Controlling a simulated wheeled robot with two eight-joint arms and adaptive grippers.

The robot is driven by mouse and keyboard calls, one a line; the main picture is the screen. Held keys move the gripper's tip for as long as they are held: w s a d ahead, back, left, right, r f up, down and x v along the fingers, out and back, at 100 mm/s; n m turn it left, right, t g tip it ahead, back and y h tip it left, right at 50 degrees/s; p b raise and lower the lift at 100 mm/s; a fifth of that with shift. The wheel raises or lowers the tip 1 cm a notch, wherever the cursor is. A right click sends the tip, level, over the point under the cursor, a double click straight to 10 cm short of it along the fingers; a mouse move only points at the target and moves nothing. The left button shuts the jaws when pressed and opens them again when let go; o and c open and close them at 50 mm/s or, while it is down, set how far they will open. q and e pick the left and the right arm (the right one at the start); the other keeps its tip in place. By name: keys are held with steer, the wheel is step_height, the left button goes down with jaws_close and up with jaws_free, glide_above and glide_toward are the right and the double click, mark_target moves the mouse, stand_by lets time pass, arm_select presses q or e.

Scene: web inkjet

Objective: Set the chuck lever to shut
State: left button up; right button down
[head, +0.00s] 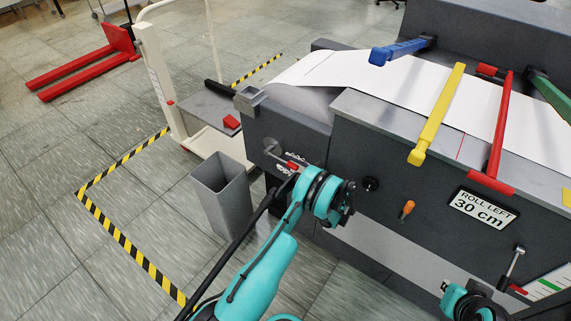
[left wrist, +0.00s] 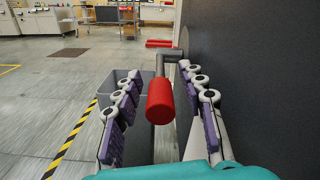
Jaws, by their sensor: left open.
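The chuck lever (head: 279,156) is a grey metal bar with a red grip on the machine's left front face, beside a small label. In the left wrist view its red grip (left wrist: 160,101) points toward me, between the two fingers, with its grey bar (left wrist: 169,58) behind. My left gripper (left wrist: 160,108) is open, with a visible gap between each finger and the grip. In the head view my left wrist and arm partly hide this gripper (head: 295,173). Part of my right arm's end shows at the lower right; its jaws cannot be made out.
A grey bin (head: 221,194) stands on the floor below the lever. The dark machine front (left wrist: 257,70) is close beside the right finger. An orange-handled knob (head: 407,209) and another lever (head: 515,262) sit farther right. A white cart (head: 215,149) stands behind the bin; floor left is open.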

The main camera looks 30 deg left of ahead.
arm_select(q)
steer(key=shift+a, duration=0.65)
steer(key=shift+r, duration=0.1)
jaws_close()
steer(key=shift+r, duration=0.1)
